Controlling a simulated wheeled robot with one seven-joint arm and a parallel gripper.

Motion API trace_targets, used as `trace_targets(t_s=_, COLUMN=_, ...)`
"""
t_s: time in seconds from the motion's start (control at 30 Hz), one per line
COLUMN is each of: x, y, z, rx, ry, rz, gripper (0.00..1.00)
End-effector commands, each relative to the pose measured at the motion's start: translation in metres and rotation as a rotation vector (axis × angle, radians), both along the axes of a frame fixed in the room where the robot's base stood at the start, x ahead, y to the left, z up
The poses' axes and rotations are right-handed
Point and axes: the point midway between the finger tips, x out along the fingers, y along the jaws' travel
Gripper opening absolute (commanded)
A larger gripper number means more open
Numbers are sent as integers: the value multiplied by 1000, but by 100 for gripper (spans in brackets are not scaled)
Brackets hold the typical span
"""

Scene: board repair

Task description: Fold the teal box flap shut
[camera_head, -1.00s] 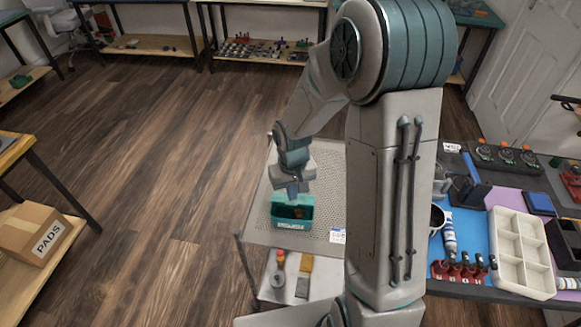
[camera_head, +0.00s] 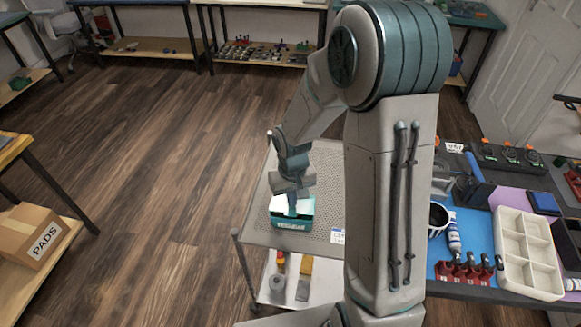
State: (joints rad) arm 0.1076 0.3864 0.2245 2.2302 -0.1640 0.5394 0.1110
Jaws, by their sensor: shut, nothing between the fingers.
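The teal box (camera_head: 293,224) stands on the perforated top of a small cart. Its upper face shows pale panels, which look like the flap (camera_head: 279,205), lying across the opening at a low angle. I cannot tell whether the flap is fully flat. My gripper (camera_head: 293,212) points down at the middle of the box top, with its tips shut and empty. The tips appear to be at or touching the flap; their exact contact is too small to see.
The cart top (camera_head: 260,228) is clear around the box, with a small white label (camera_head: 338,236) to its right. Tools lie on the cart's lower shelf (camera_head: 318,292). A workbench with a white compartment tray (camera_head: 527,290) stands at the right.

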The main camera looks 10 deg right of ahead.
Motion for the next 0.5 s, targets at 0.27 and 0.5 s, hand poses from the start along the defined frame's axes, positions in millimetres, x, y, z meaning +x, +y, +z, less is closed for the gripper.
trace_targets(t_s=0.27, x=0, y=0, z=-10, rx=0, ry=0, rz=0, gripper=0)
trace_targets(t_s=0.5, x=0, y=0, z=0, rx=0, ry=0, rz=0, gripper=0)
